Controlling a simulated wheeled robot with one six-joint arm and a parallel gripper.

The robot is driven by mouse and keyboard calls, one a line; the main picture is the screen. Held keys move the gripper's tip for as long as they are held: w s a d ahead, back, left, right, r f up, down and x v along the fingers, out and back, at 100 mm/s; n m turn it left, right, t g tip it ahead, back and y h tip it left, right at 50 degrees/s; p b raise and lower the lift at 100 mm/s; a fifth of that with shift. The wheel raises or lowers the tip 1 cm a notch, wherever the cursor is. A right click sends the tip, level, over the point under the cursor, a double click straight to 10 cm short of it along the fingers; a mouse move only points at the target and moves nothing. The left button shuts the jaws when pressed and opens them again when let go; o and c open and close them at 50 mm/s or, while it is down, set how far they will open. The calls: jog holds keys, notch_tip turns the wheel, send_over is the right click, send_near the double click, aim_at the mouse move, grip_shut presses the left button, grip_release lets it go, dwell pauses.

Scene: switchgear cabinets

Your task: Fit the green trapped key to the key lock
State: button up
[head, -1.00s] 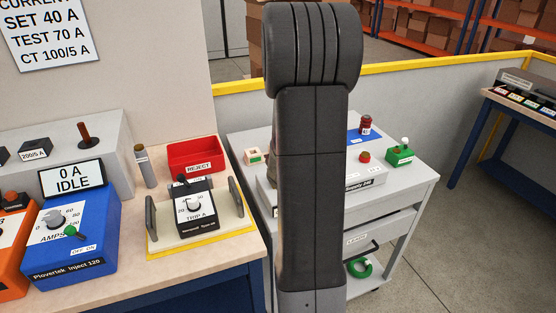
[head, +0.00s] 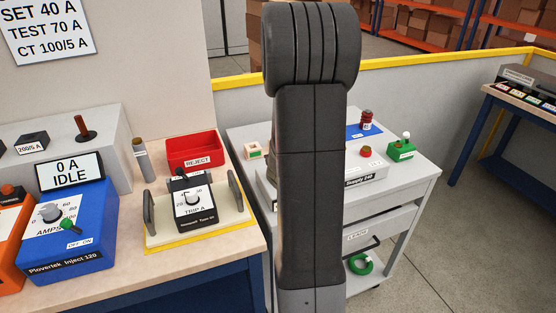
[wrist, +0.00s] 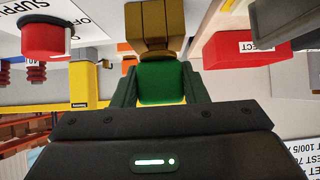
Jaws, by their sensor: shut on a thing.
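My gripper (wrist: 158,78) shows in the wrist view, its two dark fingers shut on the sides of the green trapped key (wrist: 161,84). The key's green body sits between the fingers. A brass-coloured block (wrist: 154,24) shows just beyond the green body; I cannot tell whether it is part of the key or something touching it. In the head view my own arm hides the gripper and the key. I cannot make out the key lock with certainty in either view.
The bench holds a red reject tray (head: 193,151), a trip unit (head: 193,207) and a blue injector (head: 70,232).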

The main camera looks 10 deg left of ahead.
jog(key=shift+f, duration=0.4)
jog(key=o, duration=1.1)
jog(key=shift+r, duration=0.1)
jog(key=shift+s, duration=0.1)
jog(key=p+v, duration=0.3)
jog(key=v, duration=1)
jog(key=shift+s+d+r+p, duration=0.1)
jog(key=shift+s+r+p, duration=0.1)
jog(key=shift+r+p, duration=0.1)
jog(key=shift+f, duration=0.1)
